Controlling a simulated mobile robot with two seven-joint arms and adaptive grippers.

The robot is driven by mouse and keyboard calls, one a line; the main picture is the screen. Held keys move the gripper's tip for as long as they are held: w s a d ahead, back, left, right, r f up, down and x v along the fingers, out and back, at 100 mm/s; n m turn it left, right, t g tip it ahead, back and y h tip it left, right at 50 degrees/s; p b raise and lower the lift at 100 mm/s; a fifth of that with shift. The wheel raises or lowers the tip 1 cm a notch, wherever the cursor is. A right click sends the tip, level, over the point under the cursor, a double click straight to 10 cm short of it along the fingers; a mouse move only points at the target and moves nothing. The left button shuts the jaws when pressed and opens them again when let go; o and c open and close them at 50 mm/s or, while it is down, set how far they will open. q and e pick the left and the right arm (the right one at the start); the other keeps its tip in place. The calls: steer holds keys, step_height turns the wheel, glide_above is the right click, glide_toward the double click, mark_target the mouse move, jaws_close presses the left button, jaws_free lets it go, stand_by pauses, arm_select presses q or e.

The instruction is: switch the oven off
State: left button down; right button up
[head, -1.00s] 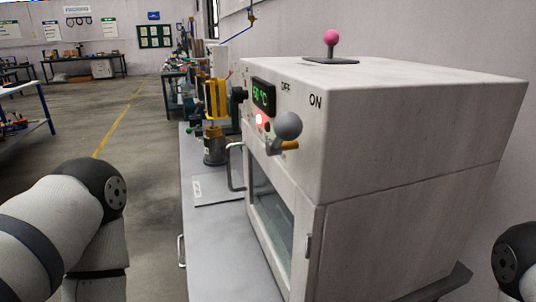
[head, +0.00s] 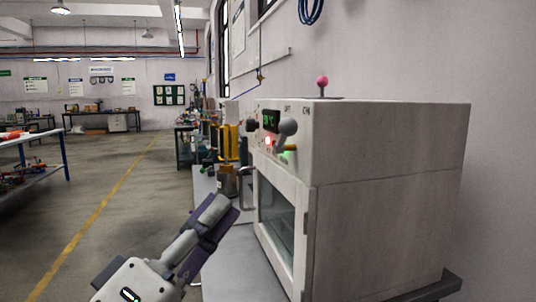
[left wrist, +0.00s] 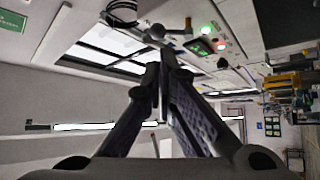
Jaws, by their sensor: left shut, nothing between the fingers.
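The oven (head: 390,150) is a white box on the bench at the right in the head view. Its front panel has a green-digit display (head: 270,120), a lit red lamp (head: 267,141) and a switch lever with a grey ball knob (head: 288,127). The OFF and ON labels are above the knob; which one it points at I cannot tell. My left gripper (head: 222,208) is shut and empty, in front of the oven and lower left of the knob, apart from it. In the left wrist view its fingers (left wrist: 160,70) meet, with the panel's red lamp (left wrist: 221,48) beyond. My right gripper is out of view.
A pink ball-topped lever (head: 322,81) stands on the oven top. The glass oven door (head: 277,215) faces left. A yellow and metal apparatus (head: 229,150) stands on the bench behind the gripper. Open floor lies to the left.

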mark_target(283, 135)
arm_select(q)
steer(key=shift+w+d, duration=0.1)
steer(key=shift+w, duration=0.05)
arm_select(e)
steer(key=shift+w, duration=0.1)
arm_select(q)
steer(key=p+x, duration=0.1)
steer(key=x, duration=1.1)
steer(key=shift+w+d+r+p, duration=0.1)
steer(key=shift+d+p, duration=0.05)
steer(key=shift+p, duration=0.15)
steer(key=shift+w+d+r, duration=0.2)
steer(key=shift+w+d, duration=0.1)
steer(key=shift+w, duration=0.25)
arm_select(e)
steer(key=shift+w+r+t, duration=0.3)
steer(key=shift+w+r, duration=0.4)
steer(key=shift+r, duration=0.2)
